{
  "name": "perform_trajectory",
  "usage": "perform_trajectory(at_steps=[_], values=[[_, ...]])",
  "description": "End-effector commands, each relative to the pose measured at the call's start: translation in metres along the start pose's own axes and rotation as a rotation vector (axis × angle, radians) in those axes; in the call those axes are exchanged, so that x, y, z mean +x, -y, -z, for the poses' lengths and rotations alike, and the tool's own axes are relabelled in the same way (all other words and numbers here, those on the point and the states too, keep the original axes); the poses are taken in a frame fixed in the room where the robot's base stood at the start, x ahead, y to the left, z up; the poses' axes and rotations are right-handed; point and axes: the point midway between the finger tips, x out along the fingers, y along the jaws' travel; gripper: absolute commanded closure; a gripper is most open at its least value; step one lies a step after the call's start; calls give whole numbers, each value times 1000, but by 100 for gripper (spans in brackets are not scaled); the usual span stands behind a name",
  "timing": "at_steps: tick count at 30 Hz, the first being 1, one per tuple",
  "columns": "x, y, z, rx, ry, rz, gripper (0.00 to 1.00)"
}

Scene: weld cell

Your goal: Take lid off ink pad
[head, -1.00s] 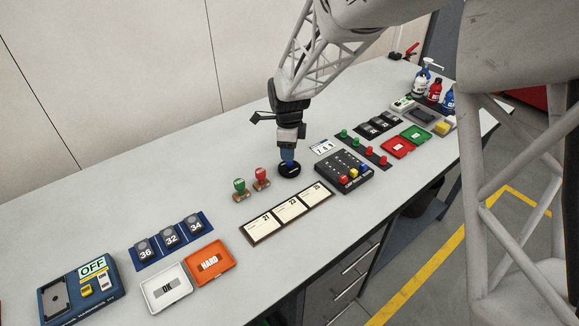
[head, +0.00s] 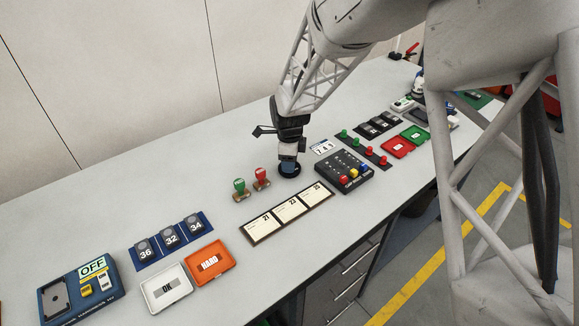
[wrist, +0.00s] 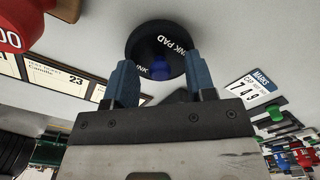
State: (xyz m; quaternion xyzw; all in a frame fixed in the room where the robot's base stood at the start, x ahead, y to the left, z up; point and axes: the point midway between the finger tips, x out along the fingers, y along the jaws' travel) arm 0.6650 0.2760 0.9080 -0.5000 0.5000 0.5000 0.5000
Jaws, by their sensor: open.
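The ink pad (wrist: 150,38) is a round black tin whose lid carries white "INK PAD" lettering and a blue knob (wrist: 161,69). In the wrist view it lies just beyond my gripper (wrist: 160,76), whose two blue fingers are open, one on each side of the knob. Whether the fingers touch the lid cannot be told. In the head view my gripper (head: 289,166) points down over the ink pad (head: 290,174), hiding much of its top. The lid appears to sit on the pad.
A green stamp (head: 239,187) and a red stamp (head: 261,178) stand left of the pad. A dark peg board (head: 344,172) lies to its right. A row of date cards (head: 287,211) lies in front. Bare table (head: 200,165) is behind and left.

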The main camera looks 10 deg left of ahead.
Motion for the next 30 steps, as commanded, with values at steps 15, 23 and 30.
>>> perform_trajectory(at_steps=[15, 23, 30], values=[[0, 0, 0, 0, 0, 0, 100], [0, 0, 0, 0, 0, 0, 100], [-9, 0, 0, 0, 0, 1, 100]])
